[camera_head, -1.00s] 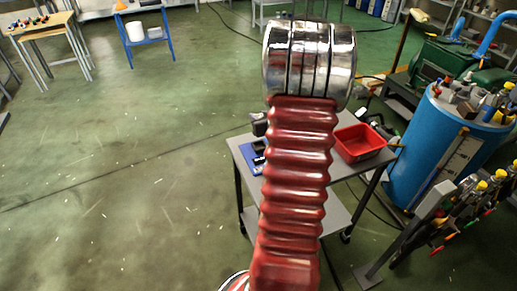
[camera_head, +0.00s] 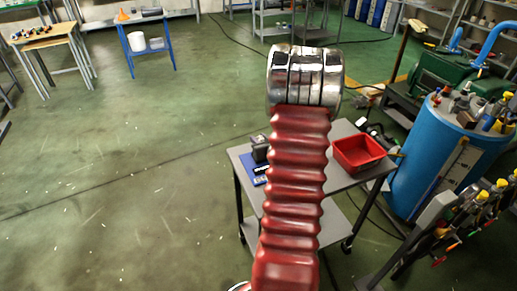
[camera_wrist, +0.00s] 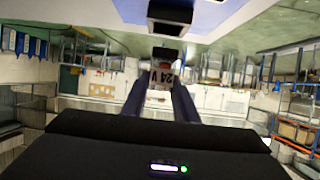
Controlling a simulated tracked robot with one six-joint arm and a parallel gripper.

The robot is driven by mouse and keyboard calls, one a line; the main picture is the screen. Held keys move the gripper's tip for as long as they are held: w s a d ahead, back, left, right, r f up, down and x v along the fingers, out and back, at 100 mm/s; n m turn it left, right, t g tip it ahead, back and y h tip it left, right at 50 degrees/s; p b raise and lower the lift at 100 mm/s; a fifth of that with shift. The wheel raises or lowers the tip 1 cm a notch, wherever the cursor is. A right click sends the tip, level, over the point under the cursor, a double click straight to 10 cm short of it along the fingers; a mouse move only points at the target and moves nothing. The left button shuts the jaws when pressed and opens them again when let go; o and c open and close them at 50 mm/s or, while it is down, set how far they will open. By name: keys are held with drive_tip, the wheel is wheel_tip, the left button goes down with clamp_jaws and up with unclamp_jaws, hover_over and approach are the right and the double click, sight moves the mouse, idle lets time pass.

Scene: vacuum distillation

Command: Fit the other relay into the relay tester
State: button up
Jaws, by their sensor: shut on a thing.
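I cannot tell for sure which block is the relay tester. In the head view a dark box (camera_head: 260,150) stands by the blue mat (camera_head: 253,170) on the cart. My arm hides the gripper and relay there.
The grey cart (camera_head: 340,180) also carries a red bin (camera_head: 358,152) on its right. A blue drum (camera_head: 425,160) and a rack of tools (camera_head: 465,215) stand right of it.

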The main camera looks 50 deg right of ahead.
drive_tip(key=shift+f, duration=0.1)
wheel_tip(320, 180, down, 3)
drive_tip(key=shift+f, duration=0.2)
clamp_jaws()
drive_tip(key=shift+s+a+f, duration=0.15)
drive_tip(key=shift+f, duration=0.4)
drive_tip(key=o, duration=0.7)
unclamp_jaws()
drive_tip(key=shift+c, duration=0.2)
drive_tip(key=o, duration=0.4)
drive_tip(key=shift+r, duration=0.15)
drive_tip(key=shift+r, duration=0.1)
drive_tip(key=shift+s+r, duration=0.1)
drive_tip(key=v, duration=1.1)
drive_tip(key=shift+s+r, duration=0.15)
drive_tip(key=shift+s, duration=0.05)
